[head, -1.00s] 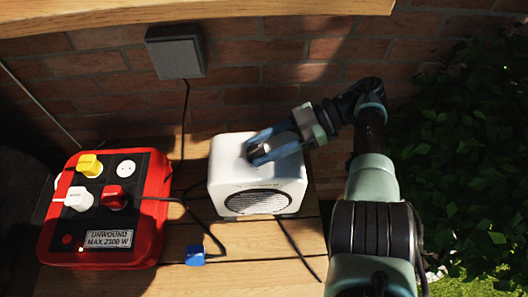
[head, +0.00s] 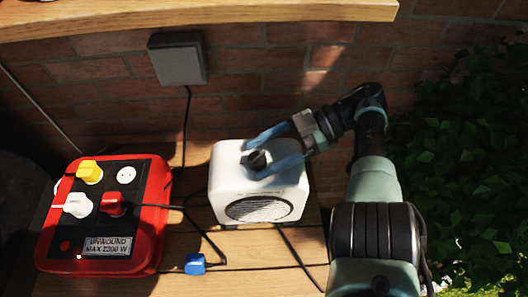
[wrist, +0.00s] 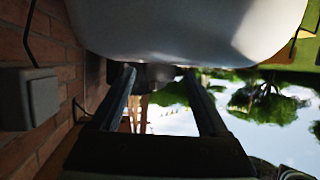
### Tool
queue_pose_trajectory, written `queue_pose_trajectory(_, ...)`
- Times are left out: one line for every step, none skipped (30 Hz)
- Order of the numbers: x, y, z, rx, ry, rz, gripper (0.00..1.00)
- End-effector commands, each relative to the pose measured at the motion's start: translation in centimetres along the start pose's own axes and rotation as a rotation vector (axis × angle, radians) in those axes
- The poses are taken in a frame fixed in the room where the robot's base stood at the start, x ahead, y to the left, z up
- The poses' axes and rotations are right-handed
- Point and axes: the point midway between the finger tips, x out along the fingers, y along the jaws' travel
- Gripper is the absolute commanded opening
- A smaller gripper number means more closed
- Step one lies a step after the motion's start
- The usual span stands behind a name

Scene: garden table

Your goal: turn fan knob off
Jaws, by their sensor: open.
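The white fan heater (head: 230,192) stands on the wooden table, its round grille facing front. Its dark knob (head: 254,160) is on the top face; its pointer setting is too small to tell. My gripper (head: 257,164) reaches in from the right, low over the top of the heater. Its two blue fingers are apart, one on either side of the knob; I cannot tell whether they touch it. In the wrist view the heater's white body (wrist: 190,25) fills the top, and the dark knob (wrist: 155,73) shows between the fingertips.
A red power reel (head: 160,200) with yellow, white and red plugs stands left of the heater. A blue plug (head: 195,264) lies on the table in front. A grey box (head: 178,60) is on the brick wall behind; a wooden shelf (head: 200,14) crosses the top.

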Motion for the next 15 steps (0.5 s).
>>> queue_pose_trajectory(0.0, 0.0, 0.0, 0.0, -0.001, 0.001, 0.78)
queue_pose_trajectory(-0.1, 0.0, 0.0, 0.0, -0.001, 0.001, 0.78)
queue_pose_trajectory(-0.1, 0.0, -0.2, 0.0, -0.001, 0.001, 0.78)
queue_pose_trajectory(-0.2, 0.0, -0.3, 0.0, -0.001, 0.002, 0.78)
queue_pose_trajectory(-0.3, 0.0, -0.5, 0.0, -0.001, 0.002, 0.78)
queue_pose_trajectory(-0.5, 0.0, -0.8, 0.0, -0.001, 0.002, 0.78)
queue_pose_trajectory(-0.6, 0.0, -1.2, 0.0, -0.001, 0.003, 0.78)
queue_pose_trajectory(-0.8, 0.0, -1.5, 0.0, -0.002, 0.002, 0.78)
queue_pose_trajectory(-1.0, 0.0, -2.1, -0.001, -0.002, 0.002, 0.78)
queue_pose_trajectory(-1.2, 0.0, -2.5, -0.002, -0.002, 0.002, 0.78)
queue_pose_trajectory(-1.3, 0.0, -3.0, 0.0, -0.002, 0.001, 0.78)
queue_pose_trajectory(-1.6, 0.0, -3.8, -0.002, -0.002, 0.002, 0.78)
queue_pose_trajectory(-1.9, 0.0, -4.3, -0.002, -0.003, 0.002, 0.78)
queue_pose_trajectory(-2.1, 0.0, -4.8, -0.002, -0.003, 0.002, 0.78)
queue_pose_trajectory(-2.3, 0.0, -5.5, -0.002, -0.002, 0.001, 0.78)
